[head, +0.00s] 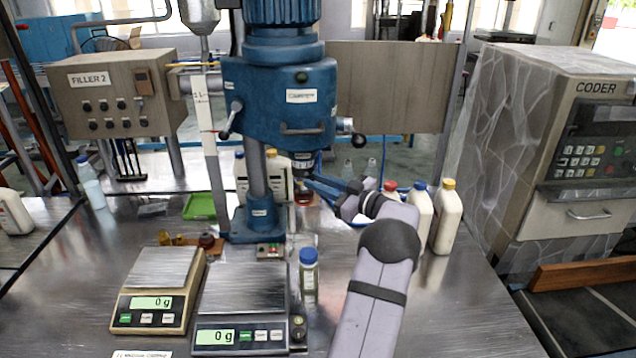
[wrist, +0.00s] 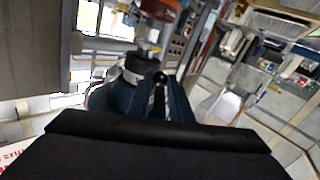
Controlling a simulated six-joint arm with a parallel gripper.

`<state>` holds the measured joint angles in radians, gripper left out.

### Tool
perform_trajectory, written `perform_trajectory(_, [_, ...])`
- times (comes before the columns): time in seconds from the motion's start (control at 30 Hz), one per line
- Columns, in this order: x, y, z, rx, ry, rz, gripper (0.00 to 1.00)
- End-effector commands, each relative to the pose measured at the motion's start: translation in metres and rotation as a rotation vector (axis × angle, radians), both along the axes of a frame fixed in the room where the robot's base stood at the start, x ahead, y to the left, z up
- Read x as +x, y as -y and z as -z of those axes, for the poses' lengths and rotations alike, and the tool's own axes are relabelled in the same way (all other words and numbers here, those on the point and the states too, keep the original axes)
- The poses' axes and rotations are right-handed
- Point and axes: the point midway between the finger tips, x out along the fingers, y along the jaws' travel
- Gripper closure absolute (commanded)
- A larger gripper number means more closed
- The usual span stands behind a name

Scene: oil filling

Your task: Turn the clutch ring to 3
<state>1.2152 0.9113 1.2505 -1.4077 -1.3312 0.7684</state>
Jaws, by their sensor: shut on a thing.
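The clutch ring (head: 303,163) is a dark ring with a pale marked band, low on the spindle under the blue capper head (head: 278,100). My gripper (head: 308,183) reaches in from the right at the ring's height, with its blue fingers at the spindle. In the wrist view my gripper (wrist: 160,82) is shut at the ring, whose silver and dark band (wrist: 134,72) shows just beyond and left of the fingertips. The ring's marks are too small to read, so its setting cannot be told. The fingers hide part of the ring.
White bottles (head: 446,215) with coloured caps stand close to the right of my arm. A small blue-capped bottle (head: 309,278) stands below the spindle beside two scales reading 0 g, the right one (head: 240,295) nearer. The table's right front is clear.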

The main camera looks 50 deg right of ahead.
Motion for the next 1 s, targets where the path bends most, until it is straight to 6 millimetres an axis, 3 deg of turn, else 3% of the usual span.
perform_trajectory(0.1, [0.001, 0.000, -0.004, -0.004, 0.007, 0.000, 1.00])
perform_trajectory(0.13, [0.001, 0.000, -0.004, -0.004, 0.007, 0.000, 0.76])
perform_trajectory(0.2, [0.001, 0.000, -0.004, -0.004, 0.006, 0.000, 0.62])
perform_trajectory(0.57, [-0.002, 0.001, -0.001, -0.002, 0.002, 0.002, 0.62])
perform_trajectory(1.0, [-0.054, 0.004, -0.001, -0.004, 0.004, 0.003, 0.62])
